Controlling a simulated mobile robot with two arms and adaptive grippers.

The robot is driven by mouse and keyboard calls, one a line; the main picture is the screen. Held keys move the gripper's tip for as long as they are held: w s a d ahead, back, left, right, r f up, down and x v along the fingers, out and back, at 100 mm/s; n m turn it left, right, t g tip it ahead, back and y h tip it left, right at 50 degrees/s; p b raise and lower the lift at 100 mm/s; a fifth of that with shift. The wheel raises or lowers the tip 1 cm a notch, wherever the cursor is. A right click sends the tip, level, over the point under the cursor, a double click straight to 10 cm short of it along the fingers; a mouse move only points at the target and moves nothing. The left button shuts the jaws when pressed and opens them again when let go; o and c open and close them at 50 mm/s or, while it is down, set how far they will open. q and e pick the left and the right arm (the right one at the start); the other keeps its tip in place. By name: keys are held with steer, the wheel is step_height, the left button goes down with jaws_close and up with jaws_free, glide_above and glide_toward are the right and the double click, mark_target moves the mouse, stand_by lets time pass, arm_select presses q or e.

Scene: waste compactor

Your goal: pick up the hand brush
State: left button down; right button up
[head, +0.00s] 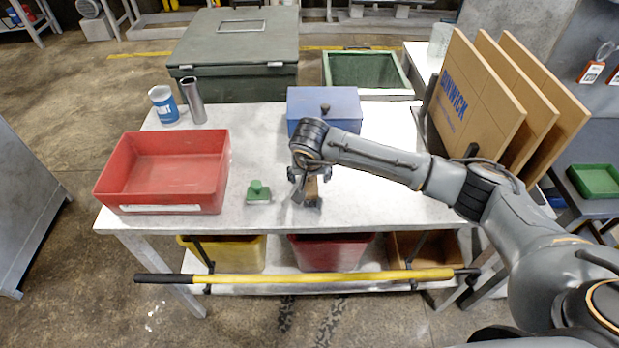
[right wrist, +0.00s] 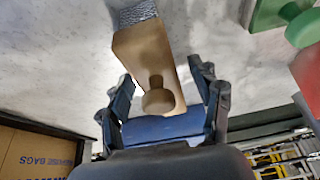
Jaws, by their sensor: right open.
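The hand brush (right wrist: 146,56), a tan wooden block with a round knob and a grey speckled end, lies on the white table. In the head view only part of the brush (head: 312,188) shows under my right gripper (head: 304,193). In the right wrist view my right gripper (right wrist: 163,95) is open, with one finger on each side of the brush's knob end. Gaps show between the fingers and the wood. Whether the fingers are down at the brush's height is hard to tell. My left gripper is not in view.
A green knobbed tool (head: 259,192) lies just left of the brush. A cup (head: 163,104) and metal tumbler (head: 194,101) stand back left. Cardboard panels (head: 470,95) stand right. A yellow-handled pole (head: 310,278) crosses in front.

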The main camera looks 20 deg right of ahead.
jaws_close()
steer(key=shift+r, duration=0.15)
steer(key=shift+r, duration=0.25)
step_height(320, 180, up, 2)
steer(key=shift+w+r+b, duration=0.1)
steer(key=shift+r+b, duration=0.05)
steer(key=shift+b, duration=0.25)
steer(key=s+a+r, duration=0.1)
steer(key=s+r+b, duration=0.1)
steer(key=r, duration=0.1)
steer(key=s+a+r+b, duration=0.1)
steer(key=s+r, duration=0.1)
steer(key=shift+a+r, duration=0.15)
steer(key=shift+a, duration=0.2)
steer(key=s+a+r+b, duration=0.2)
steer(key=s+a+r, duration=0.2)
steer(key=s, duration=0.4)
steer(key=shift+a+r, duration=0.35)
steer(key=shift+a, duration=0.2)
